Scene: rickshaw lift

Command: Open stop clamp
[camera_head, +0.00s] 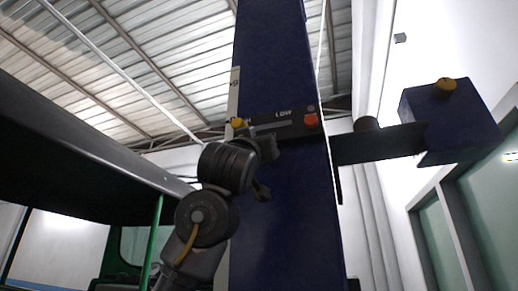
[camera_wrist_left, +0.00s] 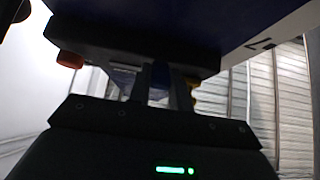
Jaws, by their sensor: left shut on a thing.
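A dark bar-shaped clamp (camera_head: 290,124) marked "LOW" lies across the blue column (camera_head: 285,220), with an orange-red knob (camera_head: 311,120) at its right end and a yellow knob (camera_head: 238,123) at its left end. My left gripper (camera_head: 262,149) reaches up to the left part of the bar. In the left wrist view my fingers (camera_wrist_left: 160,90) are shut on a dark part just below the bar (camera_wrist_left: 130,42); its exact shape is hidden. The orange knob (camera_wrist_left: 70,60) and a bit of yellow (camera_wrist_left: 192,92) show to either side. My right gripper is not in view.
A blue box (camera_head: 445,118) with a yellow button (camera_head: 446,85) sits on a dark arm (camera_head: 378,145) sticking out right of the column. A dark canopy with a green post (camera_head: 152,243) stands at the left. Free air lies between canopy and column above my arm.

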